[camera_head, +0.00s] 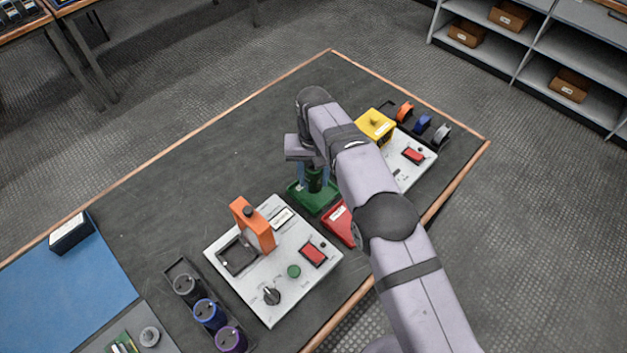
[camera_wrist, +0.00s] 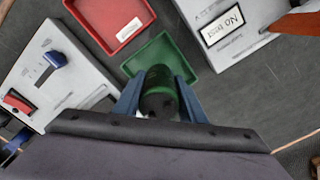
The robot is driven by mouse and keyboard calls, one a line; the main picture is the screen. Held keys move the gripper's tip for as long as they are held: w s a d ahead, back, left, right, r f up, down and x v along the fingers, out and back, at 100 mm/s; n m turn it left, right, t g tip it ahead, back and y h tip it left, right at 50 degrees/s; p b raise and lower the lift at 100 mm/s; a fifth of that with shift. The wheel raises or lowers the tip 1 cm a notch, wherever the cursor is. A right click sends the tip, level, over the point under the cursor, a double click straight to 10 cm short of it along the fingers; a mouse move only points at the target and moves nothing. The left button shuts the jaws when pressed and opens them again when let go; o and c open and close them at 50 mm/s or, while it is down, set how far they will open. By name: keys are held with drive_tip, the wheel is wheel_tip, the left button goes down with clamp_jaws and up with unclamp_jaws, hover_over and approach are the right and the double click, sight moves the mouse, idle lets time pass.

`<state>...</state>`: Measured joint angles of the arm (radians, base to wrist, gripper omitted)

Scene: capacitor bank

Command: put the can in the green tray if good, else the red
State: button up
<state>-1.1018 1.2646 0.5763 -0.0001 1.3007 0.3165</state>
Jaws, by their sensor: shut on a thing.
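My gripper (camera_wrist: 158,95) is shut on a dark green can (camera_wrist: 160,92), with one blue finger on each side of it. In the head view the can (camera_head: 314,178) shows below my gripper, over the green tray (camera_head: 303,199). I cannot tell whether the can touches the tray floor. In the wrist view the green tray (camera_wrist: 199,62) lies just beyond the can and looks otherwise empty. The red tray (camera_head: 338,223) is beside the green one, partly hidden by my arm; it looks empty in the wrist view (camera_wrist: 108,18).
A tester (camera_head: 262,292) with an orange clamp (camera_head: 252,224), a red switch and a knob stands in front; its display (camera_wrist: 223,27) appears to read "No part". A rack holds several cans (camera_head: 208,314). A second box with a yellow block (camera_head: 375,126) is behind my arm. The table's left-middle is clear.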

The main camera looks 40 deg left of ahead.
drive_tip(key=shift+f, duration=1.15)
drive_tip(key=shift+f, duration=0.15)
drive_tip(key=o, duration=1.2)
wheel_tip(320, 180, up, 12)
drive_tip(key=shift+r+p, duration=0.15)
drive_tip(key=shift+p, duration=0.2)
drive_tip(key=shift+w, duration=0.1)
